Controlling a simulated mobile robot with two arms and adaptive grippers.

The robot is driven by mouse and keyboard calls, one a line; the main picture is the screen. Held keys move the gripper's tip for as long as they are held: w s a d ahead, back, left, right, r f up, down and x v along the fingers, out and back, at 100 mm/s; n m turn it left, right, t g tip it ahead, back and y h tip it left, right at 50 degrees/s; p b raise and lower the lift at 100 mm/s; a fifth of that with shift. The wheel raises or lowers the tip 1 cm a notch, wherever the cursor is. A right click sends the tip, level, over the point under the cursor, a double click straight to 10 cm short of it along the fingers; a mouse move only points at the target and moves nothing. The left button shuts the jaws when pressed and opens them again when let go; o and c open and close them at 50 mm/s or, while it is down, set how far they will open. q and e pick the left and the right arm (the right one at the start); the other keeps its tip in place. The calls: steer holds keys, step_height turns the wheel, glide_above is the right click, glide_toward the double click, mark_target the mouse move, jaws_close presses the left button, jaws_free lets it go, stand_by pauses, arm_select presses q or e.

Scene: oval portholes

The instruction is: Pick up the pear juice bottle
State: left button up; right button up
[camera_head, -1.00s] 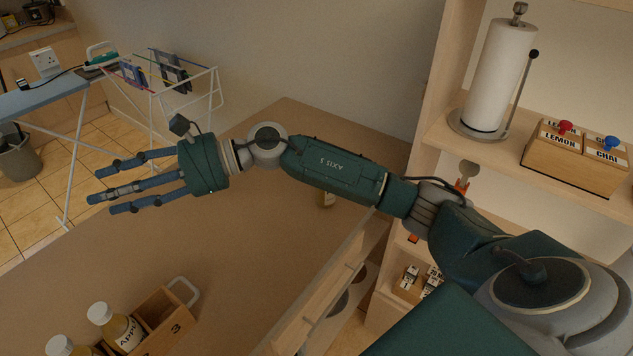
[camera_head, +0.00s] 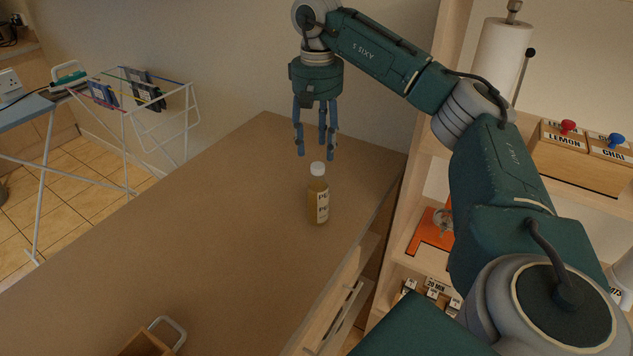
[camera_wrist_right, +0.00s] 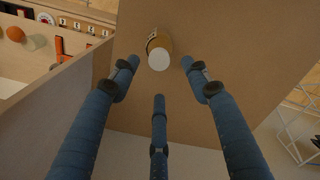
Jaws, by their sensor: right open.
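A bottle (camera_head: 318,201) with a white cap and pale amber juice stands upright on the brown counter (camera_head: 220,215). Its label is only partly readable, with letters that look like "PE". My right gripper (camera_head: 316,153) points down with its blue fingers open, just above and behind the bottle's cap, not touching it. In the right wrist view the bottle (camera_wrist_right: 159,53) shows cap-first beyond the fingertips, between the two outer fingers (camera_wrist_right: 158,75). My left gripper is not in view.
A wooden crate (camera_head: 140,345) with a grey handle is cut off at the lower left. Shelves with a paper towel roll (camera_head: 500,60) and wooden boxes (camera_head: 582,155) stand at the right. The counter around the bottle is clear.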

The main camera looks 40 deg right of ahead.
mark_target(318, 165)
steer(key=shift+f, duration=0.8)
steer(key=f, duration=0.1)
steer(key=f+p, duration=0.2)
steer(key=f, duration=0.1)
steer(key=shift+s+a+f, duration=0.1)
steer(key=shift+s+a, duration=0.1)
steer(key=shift+s, duration=0.15)
steer(key=shift+w+f, duration=0.1)
steer(key=shift+f, duration=0.4)
steer(key=shift+r, duration=0.1)
jaws_close()
